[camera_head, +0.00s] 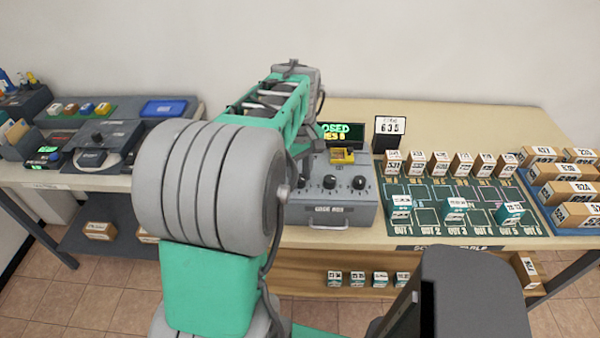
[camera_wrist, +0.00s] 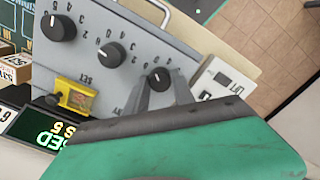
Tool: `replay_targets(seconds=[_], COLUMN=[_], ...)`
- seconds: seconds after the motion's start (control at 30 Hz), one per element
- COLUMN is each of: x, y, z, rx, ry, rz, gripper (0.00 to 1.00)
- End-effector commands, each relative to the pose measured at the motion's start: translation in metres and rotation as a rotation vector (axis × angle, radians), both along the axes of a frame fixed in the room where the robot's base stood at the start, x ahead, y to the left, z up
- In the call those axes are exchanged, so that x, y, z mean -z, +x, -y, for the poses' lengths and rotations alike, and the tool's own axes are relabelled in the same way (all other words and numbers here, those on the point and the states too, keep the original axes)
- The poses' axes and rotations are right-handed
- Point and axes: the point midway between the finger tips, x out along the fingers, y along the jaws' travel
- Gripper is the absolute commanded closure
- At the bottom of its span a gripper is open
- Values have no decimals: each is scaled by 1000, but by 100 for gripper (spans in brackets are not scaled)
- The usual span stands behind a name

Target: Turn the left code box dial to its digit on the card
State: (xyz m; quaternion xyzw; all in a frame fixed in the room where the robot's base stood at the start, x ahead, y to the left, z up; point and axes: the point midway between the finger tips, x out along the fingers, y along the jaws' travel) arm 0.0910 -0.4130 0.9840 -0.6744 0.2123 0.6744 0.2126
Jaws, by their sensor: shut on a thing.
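The grey code box (camera_head: 331,215) stands on the table, with black dials on its sloped top. The middle dial (camera_head: 329,182) and right dial (camera_head: 358,182) show in the head view. The left dial (camera_wrist: 159,77) sits between the two grey fingers of my gripper (camera_wrist: 160,84) in the wrist view. My gripper is shut on it. The white pointer is near the dial's top in that view; its digit is unclear. The card (camera_head: 389,127) behind the box appears to read 635. My arm covers part of the box's left side in the head view.
A display (camera_head: 340,132) with green "CLOSED"-like text stands behind the box. A yellow piece (camera_head: 342,156) sits on the box. To the right, a green sorting mat (camera_head: 430,216) holds several small boxes. The box's front handle (camera_head: 327,227) sticks out.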

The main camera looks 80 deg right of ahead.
Motion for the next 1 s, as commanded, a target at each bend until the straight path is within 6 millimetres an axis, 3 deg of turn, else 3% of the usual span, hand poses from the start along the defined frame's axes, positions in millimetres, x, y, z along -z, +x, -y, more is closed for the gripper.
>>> replay_targets(seconds=[0.5, 1.0], x=[-1, -1], y=[0, 0], z=[1, 1], rx=[-397, -500], ry=[-4, -4], rz=[0, 0], gripper=[100, 100])
